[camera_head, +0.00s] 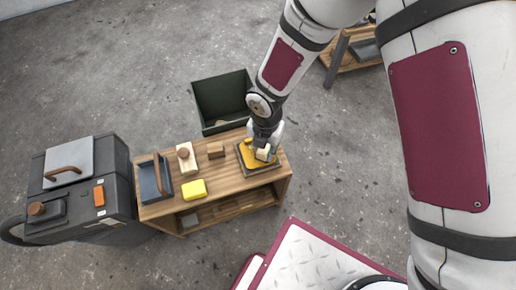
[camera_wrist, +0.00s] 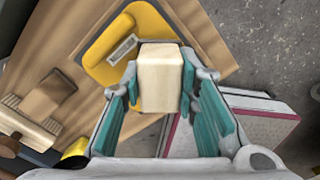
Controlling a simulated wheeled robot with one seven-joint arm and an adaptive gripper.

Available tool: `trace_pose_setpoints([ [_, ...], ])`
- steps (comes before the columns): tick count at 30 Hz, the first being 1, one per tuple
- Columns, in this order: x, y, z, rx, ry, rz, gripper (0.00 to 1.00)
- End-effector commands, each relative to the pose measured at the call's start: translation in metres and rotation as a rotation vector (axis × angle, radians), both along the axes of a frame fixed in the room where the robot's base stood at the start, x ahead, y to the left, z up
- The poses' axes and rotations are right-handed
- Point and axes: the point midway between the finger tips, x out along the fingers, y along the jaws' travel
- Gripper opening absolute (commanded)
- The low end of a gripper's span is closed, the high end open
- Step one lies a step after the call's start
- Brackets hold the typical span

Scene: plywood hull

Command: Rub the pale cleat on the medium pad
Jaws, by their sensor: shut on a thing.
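The pale cleat (camera_wrist: 161,82) is a small cream wooden block. My gripper (camera_head: 265,142) is shut on it, with the teal finger pads on either side in the wrist view. In the head view the cleat (camera_head: 263,154) is over the front part of a yellow-orange pad (camera_head: 247,152) on a dark base at the bench's right end. The pad also shows in the wrist view (camera_wrist: 143,24), with a grey printed label. I cannot tell whether the cleat touches the pad. I cannot tell the pad's grade. My gripper hides part of the pad.
The wooden bench (camera_head: 225,176) also holds a brown block (camera_head: 216,151), a pale board with a round knob (camera_head: 187,160), a yellow block (camera_head: 194,189) and a blue-grey tray (camera_head: 147,183). A dark green bin (camera_head: 222,98) stands behind. A dark machine (camera_head: 88,188) is left.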

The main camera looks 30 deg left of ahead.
Motion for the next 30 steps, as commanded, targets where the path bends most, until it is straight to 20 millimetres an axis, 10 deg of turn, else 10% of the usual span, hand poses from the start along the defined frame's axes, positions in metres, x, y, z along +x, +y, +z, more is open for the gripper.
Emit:
trace_pose_setpoints([
  [30, -0.018, 0.015, -0.003, -0.001, 0.002, 0.0, 0.05],
])
